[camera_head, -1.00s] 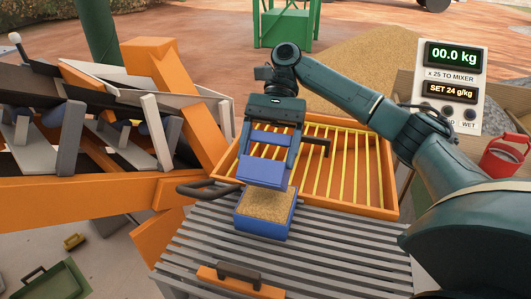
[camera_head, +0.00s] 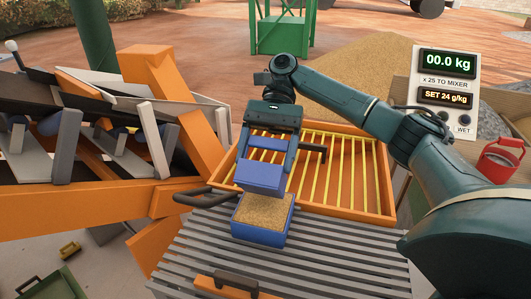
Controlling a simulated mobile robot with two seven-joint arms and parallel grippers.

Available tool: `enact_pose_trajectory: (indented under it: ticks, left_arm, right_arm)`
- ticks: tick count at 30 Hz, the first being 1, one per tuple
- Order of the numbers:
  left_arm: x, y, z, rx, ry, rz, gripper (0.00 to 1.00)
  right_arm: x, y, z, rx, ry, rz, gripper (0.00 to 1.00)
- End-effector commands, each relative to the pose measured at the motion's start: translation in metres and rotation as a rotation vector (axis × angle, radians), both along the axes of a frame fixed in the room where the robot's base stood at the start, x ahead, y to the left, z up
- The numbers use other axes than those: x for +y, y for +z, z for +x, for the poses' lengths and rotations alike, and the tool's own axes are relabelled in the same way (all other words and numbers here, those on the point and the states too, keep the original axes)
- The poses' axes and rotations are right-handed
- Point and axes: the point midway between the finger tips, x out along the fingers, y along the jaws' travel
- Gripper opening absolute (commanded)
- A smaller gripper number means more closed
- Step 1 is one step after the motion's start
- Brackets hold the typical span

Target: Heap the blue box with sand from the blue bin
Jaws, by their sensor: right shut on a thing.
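The blue box (camera_head: 258,236) stands on the grey slatted table, with tan sand (camera_head: 264,211) showing across its open top. The sand looks about level with the rim. My right gripper (camera_head: 268,157) is directly above the box, pointing down. It is shut on a blue block-like container (camera_head: 260,179), which I take to be the blue bin. Its lower edge hangs close over the back of the box, and I cannot tell whether they touch. The inside of the held container is hidden, and no falling sand shows. My left gripper is not in view.
An orange tray with yellow bars (camera_head: 382,211) lies behind the box. A scale display (camera_head: 447,64) reads 00.0 kg and SET 24 g/kg. A red bucket (camera_head: 499,163) stands at right. Orange and grey machinery (camera_head: 165,214) fills the left. A sand pile (camera_head: 370,60) lies behind.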

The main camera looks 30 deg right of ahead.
Motion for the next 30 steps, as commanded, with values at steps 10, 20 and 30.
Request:
enact_pose_trajectory:
  ticks: [10, 20, 30]
  left_arm:
    - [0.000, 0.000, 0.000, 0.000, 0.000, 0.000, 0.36]
    - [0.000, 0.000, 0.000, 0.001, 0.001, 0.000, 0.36]
    - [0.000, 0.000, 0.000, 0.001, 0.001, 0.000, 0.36]
  right_arm:
    - [0.000, 0.001, 0.000, -0.003, 0.001, -0.002, 0.31]
    - [0.001, 0.027, -0.001, -0.312, 0.006, -0.354, 0.31]
    - [0.000, 0.051, 0.000, -0.614, -0.002, -0.715, 0.31]
